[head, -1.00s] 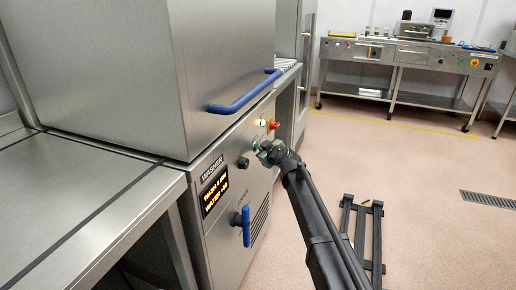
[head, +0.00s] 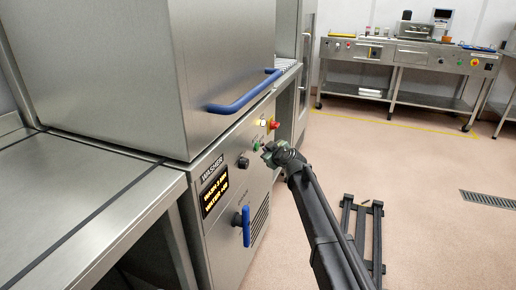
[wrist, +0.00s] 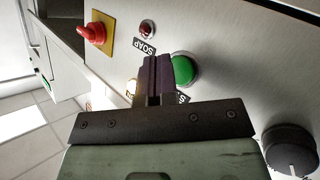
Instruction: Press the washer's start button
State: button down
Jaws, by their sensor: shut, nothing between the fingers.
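The washer's green start button (head: 257,146) shows on the steel front panel (head: 228,168), just left of my gripper (head: 267,152). In the wrist view, the green button (wrist: 185,70) stands right beside my gripper's fingertips (wrist: 158,62), which partly cover its left edge. My fingers are closed together with nothing between them. In the head view a small gap seems to lie between the fingertips and the panel. The button's label is partly hidden behind my fingers. The washer's display (head: 215,192) is lit with amber text, too small to read surely.
A blue hood handle (head: 243,92) juts out above. A blue lever (head: 243,226) is below.

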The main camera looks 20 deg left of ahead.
jog(key=d, duration=0.5)
jog(key=shift+w, duration=0.15)
dwell(0.6)
